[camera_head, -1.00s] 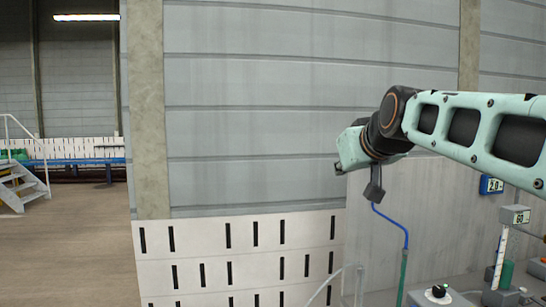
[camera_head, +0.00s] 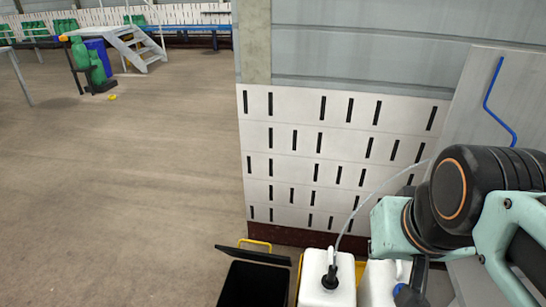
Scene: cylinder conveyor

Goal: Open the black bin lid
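A black bin (camera_head: 250,287) stands on the floor at the bottom edge of the head view, cut off by the frame. A thin dark panel, which looks like its lid (camera_head: 253,255), sits at the bin's back edge, tilted, with a yellow bar (camera_head: 257,243) behind it. The top of the bin looks dark and open below that panel. My arm comes in from the right. A dark part that looks like my gripper (camera_head: 416,277) hangs at the lower right, to the right of the bin and apart from it. Its fingers are hidden or out of frame.
White canisters (camera_head: 322,285) stand right of the bin, one with a black cap and a hose. A slatted white wall (camera_head: 330,150) rises behind. Open floor (camera_head: 130,200) spreads to the left. Steps (camera_head: 137,48) and a green object (camera_head: 97,67) are far left.

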